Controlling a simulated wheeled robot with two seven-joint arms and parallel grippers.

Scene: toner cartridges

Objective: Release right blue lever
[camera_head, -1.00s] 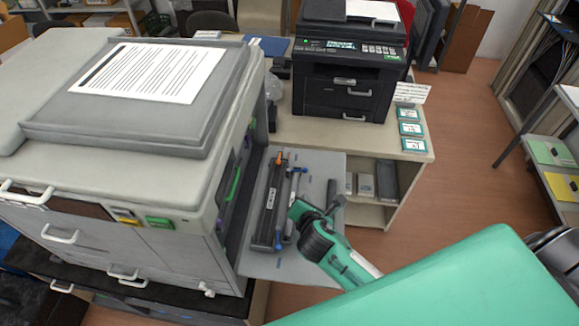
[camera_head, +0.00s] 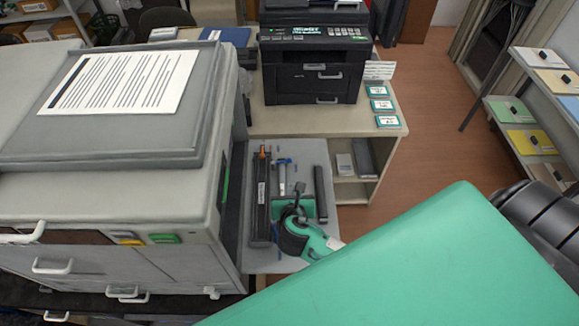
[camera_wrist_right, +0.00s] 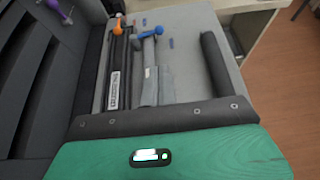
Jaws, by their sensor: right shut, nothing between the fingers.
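A long black cartridge (camera_head: 261,200) with an orange end piece (camera_head: 263,153) lies on the grey side tray (camera_head: 292,262). To its right is a slimmer grey part with a blue lever (camera_wrist_right: 150,33) at its far end; the blue end also shows in the head view (camera_head: 283,162). My green and black right gripper (camera_head: 320,170) is over the right part of the tray. My gripper body hides the near ends of the parts. My left gripper is out of view.
The large grey printer (camera_head: 110,215) stands close on the left. A smaller black printer (camera_head: 315,70) stands on the beige cabinet (camera_head: 270,120) behind. Open floor (camera_head: 440,130) lies to the right, before a shelf with colored folders (camera_head: 520,112).

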